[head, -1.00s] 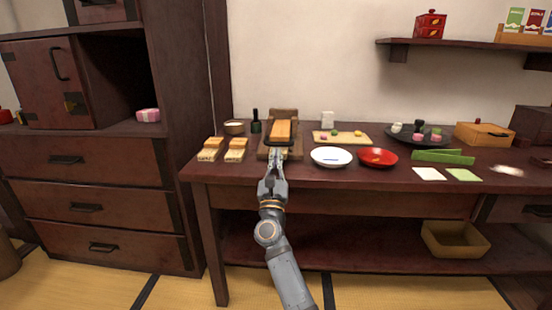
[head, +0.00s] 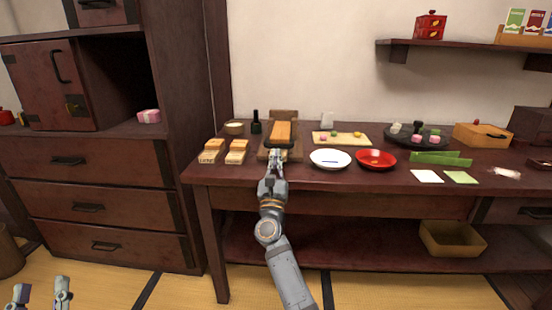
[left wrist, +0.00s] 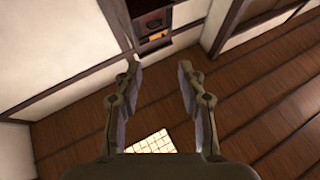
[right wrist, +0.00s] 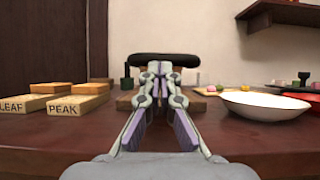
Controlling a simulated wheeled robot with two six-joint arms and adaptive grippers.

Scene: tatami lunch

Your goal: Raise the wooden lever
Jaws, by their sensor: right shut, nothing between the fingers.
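The wooden lever (head: 281,132) is an orange-brown bar on a dark wooden press at the back of the table. A black crossbar (head: 279,146) is at its near end; it also shows in the right wrist view (right wrist: 165,60). My right gripper (head: 274,155) is shut and empty, its tips just below or in front of the crossbar. I cannot tell whether they touch it. In the right wrist view the fingers (right wrist: 160,68) hide much of the press. My left gripper (head: 40,292) is open and empty, low at the left, far from the lever; its spread fingers show in the left wrist view (left wrist: 160,80).
Light wooden blocks (head: 236,152) stand left of the press, near a dark bottle (head: 256,122). A white bowl (head: 330,159) and a red bowl (head: 376,159) are close on the right. A dark cabinet (head: 95,175) stands left of the table.

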